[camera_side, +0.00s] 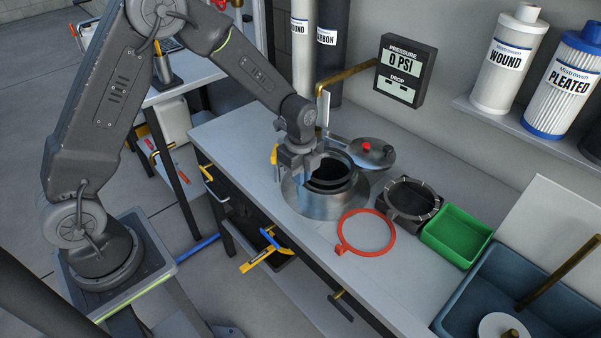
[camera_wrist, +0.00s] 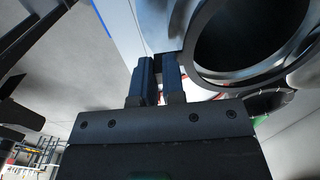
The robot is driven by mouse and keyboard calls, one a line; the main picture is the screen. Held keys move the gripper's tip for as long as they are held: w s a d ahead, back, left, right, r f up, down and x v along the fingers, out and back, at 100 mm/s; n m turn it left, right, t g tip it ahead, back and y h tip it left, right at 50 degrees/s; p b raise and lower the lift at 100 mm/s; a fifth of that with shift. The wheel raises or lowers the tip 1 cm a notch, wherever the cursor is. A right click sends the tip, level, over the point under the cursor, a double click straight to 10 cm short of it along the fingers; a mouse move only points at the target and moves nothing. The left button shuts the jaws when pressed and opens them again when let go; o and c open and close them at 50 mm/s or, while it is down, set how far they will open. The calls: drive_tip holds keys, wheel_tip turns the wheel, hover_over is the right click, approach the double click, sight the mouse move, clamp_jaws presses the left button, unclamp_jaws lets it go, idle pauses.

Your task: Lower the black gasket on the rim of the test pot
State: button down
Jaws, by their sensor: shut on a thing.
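The steel test pot (camera_side: 318,208) stands on the bench in the side view, its dark mouth facing up. My gripper (camera_side: 303,166) is at the left of the pot's mouth, pointing down. In the wrist view my gripper (camera_wrist: 160,72) is shut on a small dark tab at the edge of the black gasket (camera_wrist: 192,62). The gasket's ring lies to the right of the fingers. In the side view the black ring (camera_side: 332,190) appears level, at or just above the pot rim. I cannot tell whether it touches. My fingers hide its left part.
A steel lid with a red knob (camera_side: 370,153) lies behind the pot. A red clamp ring (camera_side: 366,233), a dark round fixture (camera_side: 410,199) and a green tray (camera_side: 457,235) are to the right. A brass pipe (camera_side: 345,73) runs behind. The bench left of the pot is mostly clear.

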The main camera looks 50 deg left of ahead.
drive_tip(key=shift+f, duration=1.25)
idle(2.3)
drive_tip(key=c, duration=1.1)
unclamp_jaws()
drive_tip(key=shift+r, duration=0.1)
drive_tip(key=shift+r, duration=3.45)
drive_tip(key=shift+r, duration=0.1)
drive_tip(key=s+r+n+t, duration=0.4)
drive_tip(key=s+r+n, duration=0.9)
drive_tip(key=r, duration=0.4)
drive_tip(key=s+n, duration=0.1)
drive_tip(key=s, duration=0.2)
drive_tip(key=s+r+n+t, duration=0.1)
drive_tip(key=s+n, duration=0.1)
drive_tip(key=s, duration=0.1)
drive_tip(key=s+r+n, duration=0.1)
drive_tip(key=s+n, duration=0.1)
drive_tip(key=s, duration=0.1)
drive_tip(key=shift+s+t, duration=0.2)
drive_tip(key=shift+t, duration=0.1)
